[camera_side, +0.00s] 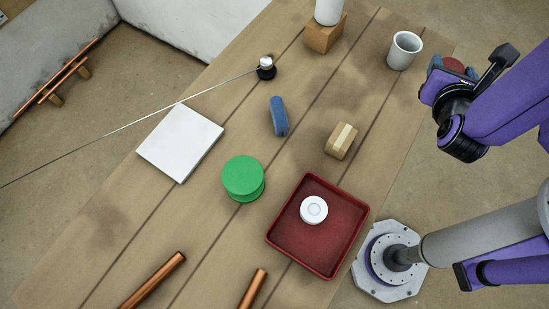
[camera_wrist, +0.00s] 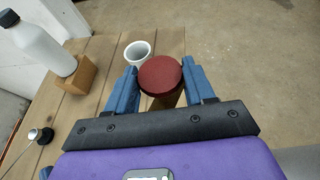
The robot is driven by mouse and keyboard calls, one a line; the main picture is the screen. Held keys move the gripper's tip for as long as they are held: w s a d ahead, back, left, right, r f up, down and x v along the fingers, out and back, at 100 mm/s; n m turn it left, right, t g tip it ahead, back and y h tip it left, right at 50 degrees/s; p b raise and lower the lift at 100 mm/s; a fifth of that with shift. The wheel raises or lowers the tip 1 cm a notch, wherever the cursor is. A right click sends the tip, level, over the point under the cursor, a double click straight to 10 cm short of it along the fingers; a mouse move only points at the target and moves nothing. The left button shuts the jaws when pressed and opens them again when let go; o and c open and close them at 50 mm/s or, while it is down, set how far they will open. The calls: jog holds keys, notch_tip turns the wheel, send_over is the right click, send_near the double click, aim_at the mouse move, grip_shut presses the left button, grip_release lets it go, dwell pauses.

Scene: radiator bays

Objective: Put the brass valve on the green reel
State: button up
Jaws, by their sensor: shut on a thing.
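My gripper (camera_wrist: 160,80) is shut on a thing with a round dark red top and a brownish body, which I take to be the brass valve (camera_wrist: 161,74). The blue fingers press it from both sides; its lower part is mostly hidden. In the side view my gripper (camera_side: 454,68) is at the upper right, beyond the table's right edge in the picture, with the valve's red top (camera_side: 452,64) showing. The green reel (camera_side: 243,175) stands upright on the table near the middle, its top bare, well left of and below my gripper in the picture.
A red tray (camera_side: 275,240) holding a white round piece (camera_side: 314,210) lies right of the reel. A striped block (camera_side: 341,141), a blue piece (camera_side: 278,116) and a white slab (camera_side: 180,142) lie around it. A white cup (camera_side: 404,50) stands near my gripper. Copper pipes (camera_side: 153,281) lie in front.

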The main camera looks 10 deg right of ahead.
jog(key=s+d+f+m+g+h, duration=0.2)
jog(key=s+d+m+g+h, duration=0.35)
jog(key=s+m+g, duration=0.5)
jog(key=s+a+r+m+g+y, duration=0.1)
jog(key=s+a+m+g+y, duration=0.45)
jog(key=a+m+g, duration=0.2)
jog(key=s+a+r+m+g+y, duration=0.1)
jog(key=s+a+m+g+y, duration=0.3)
jog(key=a+m+g+y, duration=0.4)
jog(key=w+a+r+m+t+y, duration=0.4)
jog(key=w+a+m+y, duration=0.15)
jog(key=a+m, duration=0.2)
jog(key=w+a+r+m+t+y, duration=0.4)
jog(key=a+m+y, duration=0.2)
jog(key=a+m, duration=0.15)
jog(key=shift+w+a+f, duration=0.9)
jog(key=shift+a+f, duration=1.2)
jog(key=shift+f, duration=0.15)
jog(key=shift+w+a+f, duration=0.9)
jog(key=shift+a+f, duration=1.25)
jog(key=shift+f, duration=0.05)
jog(key=shift+w+a+f, duration=0.9)
jog(key=shift+a+f, duration=1.2)
jog(key=shift+f, duration=0.15)
